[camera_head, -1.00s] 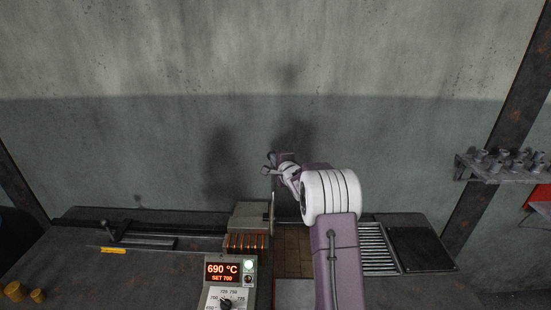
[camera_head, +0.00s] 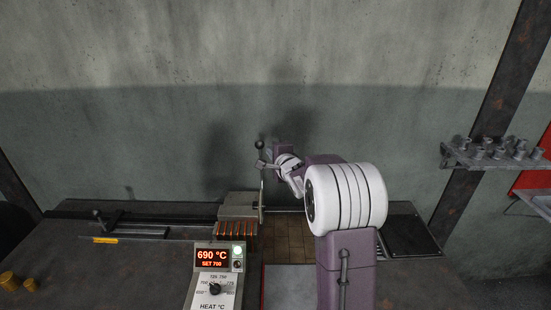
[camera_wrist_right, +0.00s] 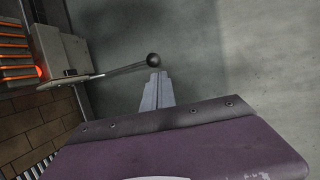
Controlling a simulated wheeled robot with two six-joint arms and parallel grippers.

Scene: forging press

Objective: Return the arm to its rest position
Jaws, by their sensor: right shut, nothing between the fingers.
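My right arm (camera_head: 346,265) reaches over the bench from the lower right, raised and bent to the left. Its gripper (camera_head: 264,165) is beside the upright lever with a dark ball knob (camera_head: 259,145). In the right wrist view the fingers (camera_wrist_right: 157,88) are shut and empty, with the ball knob (camera_wrist_right: 154,60) just beyond their tips. Whether they touch the lever is hard to tell. My left gripper is not in view.
The lever stands at the heater box (camera_head: 238,206), with glowing orange bars below it. A control panel (camera_head: 213,262) reads 690 °C, SET 700. A wall shelf (camera_head: 480,160) with metal parts is at right.

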